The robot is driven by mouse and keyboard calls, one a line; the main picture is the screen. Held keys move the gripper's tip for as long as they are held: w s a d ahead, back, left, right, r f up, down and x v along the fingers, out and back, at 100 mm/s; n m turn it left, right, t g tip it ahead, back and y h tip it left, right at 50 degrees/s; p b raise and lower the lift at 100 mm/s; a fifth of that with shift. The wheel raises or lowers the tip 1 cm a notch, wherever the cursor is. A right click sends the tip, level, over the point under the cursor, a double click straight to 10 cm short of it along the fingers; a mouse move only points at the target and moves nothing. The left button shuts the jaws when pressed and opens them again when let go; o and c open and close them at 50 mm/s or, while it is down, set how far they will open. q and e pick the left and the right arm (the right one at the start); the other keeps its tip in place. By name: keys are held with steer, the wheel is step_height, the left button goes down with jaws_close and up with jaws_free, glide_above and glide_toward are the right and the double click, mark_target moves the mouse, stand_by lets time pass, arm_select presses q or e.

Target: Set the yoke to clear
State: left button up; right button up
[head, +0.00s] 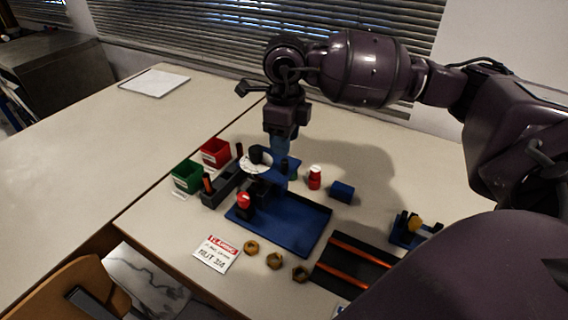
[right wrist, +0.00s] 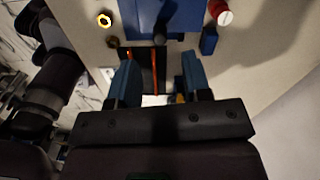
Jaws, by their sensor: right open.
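I cannot tell for sure which part is the yoke. A blue rig tray (head: 290,234) stands on the table, with a white round dial (head: 256,163) and a red knob (head: 244,200) at its left. A small blue fixture (head: 404,238) with dark posts and a yellow piece (head: 415,223) stands further right. My right gripper (head: 281,182) points down over the back of the rig, hiding part of it. In the right wrist view its blue fingers (right wrist: 160,72) are apart with nothing seen held between them. My left gripper is not in view.
Green (head: 187,176) and red (head: 215,152) bins stand left of the rig. A red-and-white piece (head: 314,178) and a blue block (head: 342,191) stand right. Brass nuts (head: 274,261), a card (head: 216,253) and a black panel with orange rails (head: 352,263) lie in front.

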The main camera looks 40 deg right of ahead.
mark_target(285, 160)
step_height(285, 160, down, 8)
steer(key=shift+r+b, duration=0.25)
steer(key=shift+b, duration=0.15)
steer(key=shift+c, duration=0.3)
jaws_close()
